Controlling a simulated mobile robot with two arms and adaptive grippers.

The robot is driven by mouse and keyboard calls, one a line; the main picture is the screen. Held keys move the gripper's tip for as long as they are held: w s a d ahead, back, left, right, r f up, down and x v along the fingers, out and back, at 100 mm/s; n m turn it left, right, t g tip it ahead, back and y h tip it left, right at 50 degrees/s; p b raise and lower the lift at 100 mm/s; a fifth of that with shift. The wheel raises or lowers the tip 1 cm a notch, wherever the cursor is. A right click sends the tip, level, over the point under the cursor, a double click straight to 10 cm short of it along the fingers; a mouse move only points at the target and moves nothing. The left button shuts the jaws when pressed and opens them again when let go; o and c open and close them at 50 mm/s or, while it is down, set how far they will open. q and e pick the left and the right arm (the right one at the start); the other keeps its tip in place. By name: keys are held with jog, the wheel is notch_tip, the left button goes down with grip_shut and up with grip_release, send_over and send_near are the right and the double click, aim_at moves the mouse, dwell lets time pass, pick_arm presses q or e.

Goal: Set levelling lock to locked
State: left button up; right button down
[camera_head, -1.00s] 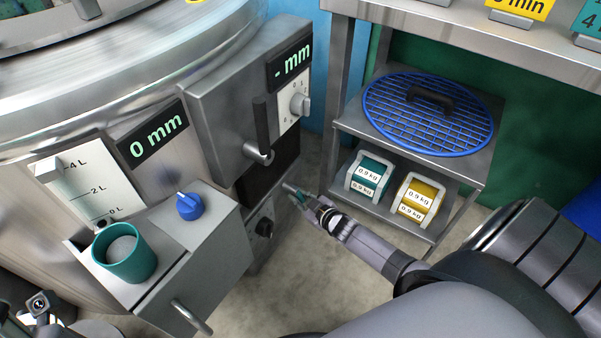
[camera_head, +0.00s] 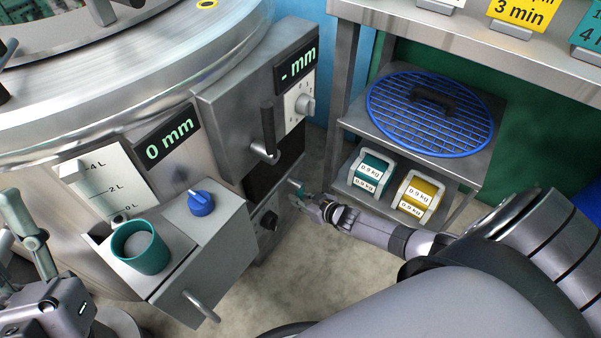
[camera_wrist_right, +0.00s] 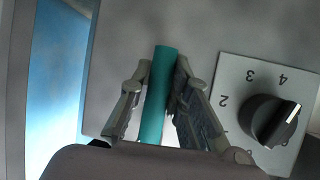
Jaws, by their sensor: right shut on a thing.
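A teal bar (camera_wrist_right: 156,95) stands between the fingers of my right gripper (camera_wrist_right: 158,100) in the right wrist view. The fingers are shut on it. In the head view my right gripper (camera_head: 304,198) is at the right side of the lower machine panel, where only a small piece of teal (camera_head: 297,187) shows. I cannot read a lock label or see whether the bar is at a locked setting. My left gripper (camera_head: 28,235) is partly in view at the lower left, away from the panel, and its finger opening is unclear.
A black numbered dial (camera_wrist_right: 273,120) is beside the teal bar; it also shows in the head view (camera_head: 268,221). A drawer (camera_head: 185,285) with a teal cup (camera_head: 140,252) juts out at the left. A shelf (camera_head: 400,140) stands at the right.

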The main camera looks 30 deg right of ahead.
jog(key=shift+s+a, duration=0.1)
jog(key=c, duration=1.5)
grip_release()
jog(key=v, duration=1.2)
